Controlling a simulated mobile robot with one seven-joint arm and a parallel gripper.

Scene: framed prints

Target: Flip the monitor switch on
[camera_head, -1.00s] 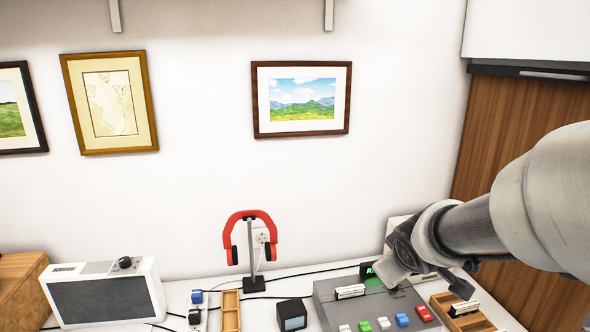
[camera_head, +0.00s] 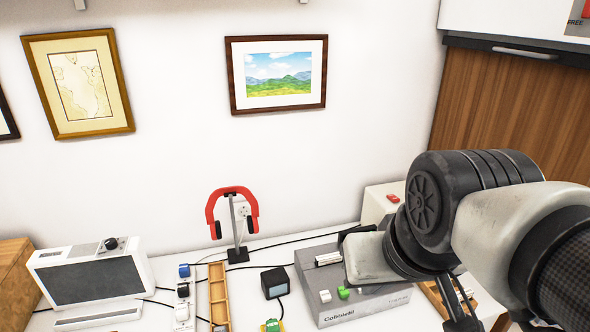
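The grey console (camera_head: 372,306) is on the table at centre right. It carries a white cap (camera_head: 325,296), a green cap (camera_head: 343,292) and a white slab (camera_head: 328,259); my arm covers its right part. A small red piece (camera_head: 392,198) is on the white box behind it. A white unit with a dark screen and a black knob (camera_head: 95,270) stands at the left. I cannot tell which switch is the monitor switch. My wrist hangs over the console's right side. Dark thin parts, perhaps my gripper (camera_head: 462,308), show below it; whether they are open is unclear.
A white strip with blue and black plugs (camera_head: 183,308), a wooden tray (camera_head: 218,305) and a small black box (camera_head: 274,284) lie left of the console. Red headphones (camera_head: 232,193) hang on a stand behind. Cables run across the table.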

